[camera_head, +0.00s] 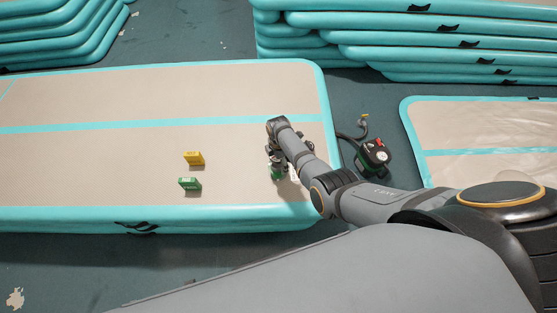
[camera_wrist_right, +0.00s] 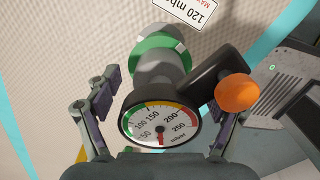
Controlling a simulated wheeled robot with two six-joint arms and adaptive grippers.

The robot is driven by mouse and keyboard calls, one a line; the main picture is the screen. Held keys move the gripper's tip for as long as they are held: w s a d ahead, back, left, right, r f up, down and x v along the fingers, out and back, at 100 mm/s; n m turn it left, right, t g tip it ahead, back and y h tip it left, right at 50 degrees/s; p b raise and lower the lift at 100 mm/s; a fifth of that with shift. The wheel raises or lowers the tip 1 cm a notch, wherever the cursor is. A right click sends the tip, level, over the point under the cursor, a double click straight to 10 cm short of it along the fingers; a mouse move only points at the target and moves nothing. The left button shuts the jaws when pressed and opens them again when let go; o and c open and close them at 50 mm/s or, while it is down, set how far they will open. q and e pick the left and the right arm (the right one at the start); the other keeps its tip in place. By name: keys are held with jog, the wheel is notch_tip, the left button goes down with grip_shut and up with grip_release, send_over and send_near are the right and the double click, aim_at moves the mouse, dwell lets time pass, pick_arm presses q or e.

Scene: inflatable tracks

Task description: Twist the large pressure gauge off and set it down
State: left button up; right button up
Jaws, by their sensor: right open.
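The large pressure gauge (camera_wrist_right: 160,123) has a round white dial with green, yellow and red bands, marked in mbar. It sits on a grey fitting (camera_wrist_right: 160,70) with a green ring (camera_wrist_right: 150,45). A dark side branch with an orange knob (camera_wrist_right: 237,93) is beside it. My right gripper (camera_wrist_right: 165,95) is open, with one finger on each side of the gauge; I cannot tell whether either touches it. In the head view my right gripper (camera_head: 277,160) is over the track's right part, and the gauge is mostly hidden there. My left gripper is not in view.
A yellow block (camera_head: 194,158) and a green block (camera_head: 190,183) stand on the inflatable track (camera_head: 90,165). A dark pump (camera_head: 373,155) with a hose is on the floor to the right. A white "120 mbar" tag (camera_wrist_right: 190,10) shows near the fitting. The track's left part is clear.

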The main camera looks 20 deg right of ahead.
notch_tip(320, 180, up, 12)
dwell(0.5)
